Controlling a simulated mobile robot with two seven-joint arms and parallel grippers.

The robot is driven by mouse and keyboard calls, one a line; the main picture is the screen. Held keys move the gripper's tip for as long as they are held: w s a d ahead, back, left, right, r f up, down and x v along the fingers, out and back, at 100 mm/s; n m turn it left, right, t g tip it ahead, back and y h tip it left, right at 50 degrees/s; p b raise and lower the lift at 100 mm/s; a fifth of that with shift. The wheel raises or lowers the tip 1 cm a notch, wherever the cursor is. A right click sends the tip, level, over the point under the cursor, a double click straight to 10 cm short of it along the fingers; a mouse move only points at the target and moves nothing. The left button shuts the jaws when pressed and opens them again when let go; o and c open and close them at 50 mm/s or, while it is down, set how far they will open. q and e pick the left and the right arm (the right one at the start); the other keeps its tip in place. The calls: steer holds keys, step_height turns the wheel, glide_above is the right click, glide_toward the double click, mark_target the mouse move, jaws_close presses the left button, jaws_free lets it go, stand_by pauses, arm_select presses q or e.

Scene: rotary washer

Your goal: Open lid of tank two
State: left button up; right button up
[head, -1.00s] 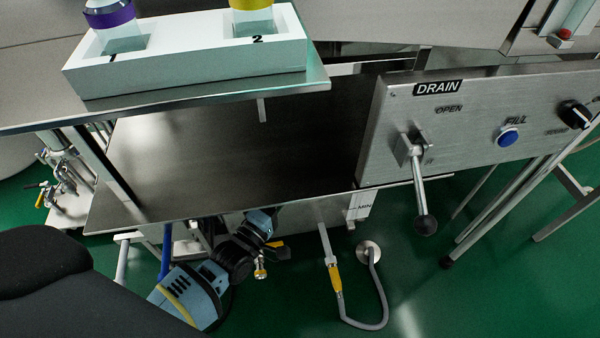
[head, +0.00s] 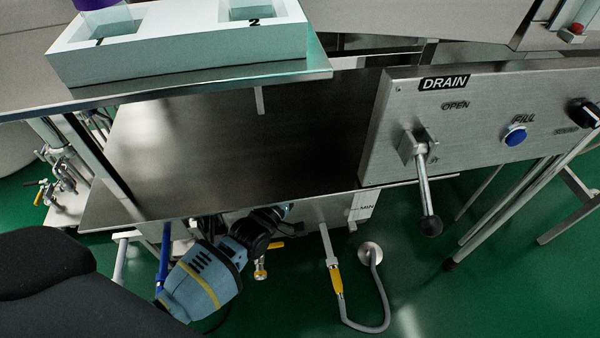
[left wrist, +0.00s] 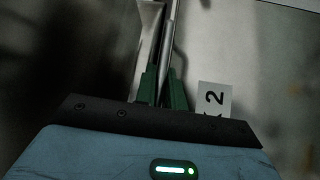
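My left arm (head: 205,275) comes in at the lower left of the head view and reaches beneath the front edge of the steel worktop. Its gripper is hidden there. In the left wrist view the two green fingers of my left gripper (left wrist: 162,88) are close together. A narrow metal piece (left wrist: 170,40) runs up between or just beyond them; I cannot tell if they grip it. Tank two's lid is not clearly recognisable. My right gripper is not in view.
A steel worktop (head: 230,150) spans the middle. A white holder marked 1 and 2 (head: 190,60) stands on a shelf above it. A DRAIN panel (head: 470,130) with a lever (head: 425,185) is at right. A hose (head: 375,315) lies on the green floor.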

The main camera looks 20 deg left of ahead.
arm_select(q)
jaws_close()
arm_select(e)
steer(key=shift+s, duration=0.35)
